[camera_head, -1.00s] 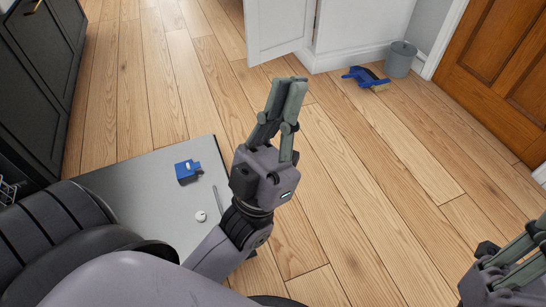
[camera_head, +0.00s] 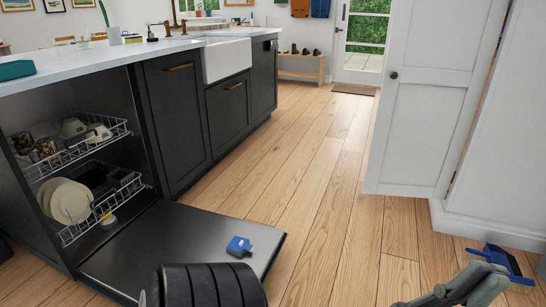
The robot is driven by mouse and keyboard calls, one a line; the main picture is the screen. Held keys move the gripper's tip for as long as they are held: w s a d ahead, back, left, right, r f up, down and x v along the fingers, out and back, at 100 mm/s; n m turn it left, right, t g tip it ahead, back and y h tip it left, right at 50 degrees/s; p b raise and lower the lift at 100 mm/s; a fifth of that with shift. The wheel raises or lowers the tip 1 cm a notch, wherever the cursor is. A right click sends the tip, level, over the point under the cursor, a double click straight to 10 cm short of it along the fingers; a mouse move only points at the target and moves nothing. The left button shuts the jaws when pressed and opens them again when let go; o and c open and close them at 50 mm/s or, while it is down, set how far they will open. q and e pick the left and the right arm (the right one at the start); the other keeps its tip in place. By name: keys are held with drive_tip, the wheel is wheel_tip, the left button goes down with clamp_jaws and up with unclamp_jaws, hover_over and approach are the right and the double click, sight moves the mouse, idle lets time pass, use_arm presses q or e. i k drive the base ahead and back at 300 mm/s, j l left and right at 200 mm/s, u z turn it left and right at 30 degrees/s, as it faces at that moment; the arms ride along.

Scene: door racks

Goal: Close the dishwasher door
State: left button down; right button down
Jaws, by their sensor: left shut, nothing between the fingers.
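The dishwasher door (camera_head: 170,240) is folded down and lies about level in front of the open dishwasher at the left. A small blue object (camera_head: 239,246) lies on the door near its outer edge. The upper rack (camera_head: 75,150) holds bowls and cups, and the lower rack (camera_head: 105,220) holds white plates. My left gripper (camera_head: 490,273) is at the bottom right, shut and empty, low in the picture and well to the right of the door. Only its fingers show. My black ribbed arm part hides the door's near side. My right gripper is not in view.
Dark cabinets (camera_head: 178,112) and a white sink (camera_head: 226,60) continue behind the dishwasher under a white counter (camera_head: 100,60). A white room door (camera_head: 425,110) stands ajar at the right. A blue dustpan (camera_head: 503,258) lies near the wall. The wooden floor (camera_head: 320,210) between is clear.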

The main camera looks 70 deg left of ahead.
sight(169, 231)
drive_tip(key=i+u, duration=0.7)
drive_tip(key=i+l+u, duration=0.2)
drive_tip(key=u, duration=0.15)
drive_tip(key=i+u, duration=0.3)
drive_tip(key=u, duration=0.2)
drive_tip(key=i+u, duration=0.3)
drive_tip(key=u, duration=0.15)
drive_tip(key=i+l+u, duration=0.2)
drive_tip(key=u, duration=0.3)
drive_tip(key=i+l+u, duration=0.25)
drive_tip(key=u, duration=0.25)
drive_tip(key=i+l+u, duration=0.2)
drive_tip(key=l+u, duration=0.3)
drive_tip(key=j, duration=0.15)
